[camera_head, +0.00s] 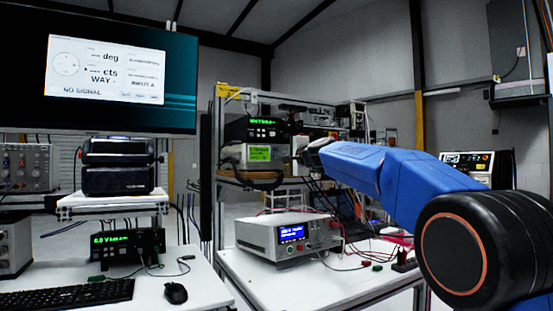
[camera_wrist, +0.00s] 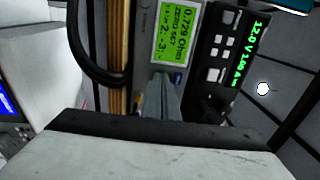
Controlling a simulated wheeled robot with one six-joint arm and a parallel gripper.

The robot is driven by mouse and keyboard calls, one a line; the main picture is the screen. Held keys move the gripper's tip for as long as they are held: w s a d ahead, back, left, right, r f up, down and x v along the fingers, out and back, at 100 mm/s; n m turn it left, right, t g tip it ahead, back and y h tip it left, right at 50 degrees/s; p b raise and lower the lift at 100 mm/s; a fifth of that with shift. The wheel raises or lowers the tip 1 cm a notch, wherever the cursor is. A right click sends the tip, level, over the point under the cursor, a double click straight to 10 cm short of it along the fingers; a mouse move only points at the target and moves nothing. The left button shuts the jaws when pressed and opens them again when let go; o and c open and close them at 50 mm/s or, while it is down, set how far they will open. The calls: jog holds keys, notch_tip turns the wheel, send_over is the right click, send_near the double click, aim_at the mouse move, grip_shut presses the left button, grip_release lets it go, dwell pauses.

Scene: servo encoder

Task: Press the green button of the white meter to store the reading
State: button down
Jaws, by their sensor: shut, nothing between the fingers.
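The white meter (camera_head: 231,154) is on the upper shelf in the head view, with a lit green screen. In the wrist view its pale front (camera_wrist: 143,50) appears turned sideways, and the screen reads 0.729 Ohm with "ZERO SET" below.
A black instrument (camera_head: 255,129) with green digits sits on top of the meter; its buttons and knob are beside my fingers in the wrist view. A black cable (camera_wrist: 88,45) loops beside the wooden shelf edge. A grey instrument (camera_head: 289,238) stands on the bench below.

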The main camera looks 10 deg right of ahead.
jog(key=shift+w+a, duration=0.1)
jog(key=shift+w, duration=0.15)
dwell(0.6)
jog(key=shift+s, duration=0.15)
jog(key=shift+v, duration=0.85)
jog(key=v, duration=0.7)
jog(key=shift+s, duration=0.2)
dwell(0.8)
